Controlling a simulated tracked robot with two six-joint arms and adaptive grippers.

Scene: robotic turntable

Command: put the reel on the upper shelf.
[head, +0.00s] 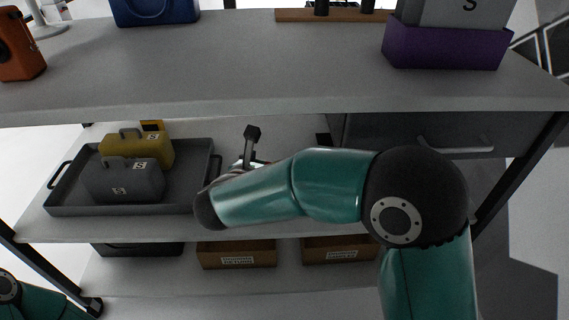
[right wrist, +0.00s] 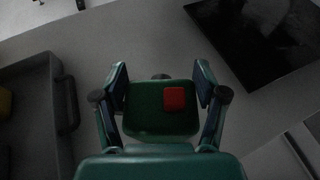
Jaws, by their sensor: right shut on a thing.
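In the right wrist view my right gripper (right wrist: 157,85) has its two fingers on either side of a dark green thing with a red square patch, which I take for the reel (right wrist: 145,103). It is shut on it. In the head view my teal right arm reaches across the middle shelf (head: 300,228) and hides most of the gripper and the reel. A dark knob on a stem (head: 252,134) stands up behind the arm; I cannot tell what it belongs to. The upper shelf (head: 210,75) is above and beyond the arm. My left gripper is out of view.
The upper shelf holds an orange case (head: 20,45), a blue bag (head: 155,12), a wooden board (head: 300,15) and a purple bin (head: 445,47). Its middle is clear. A dark tray (head: 75,208) with grey and yellow cases stands left on the middle shelf. Boxes (head: 237,255) sit below.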

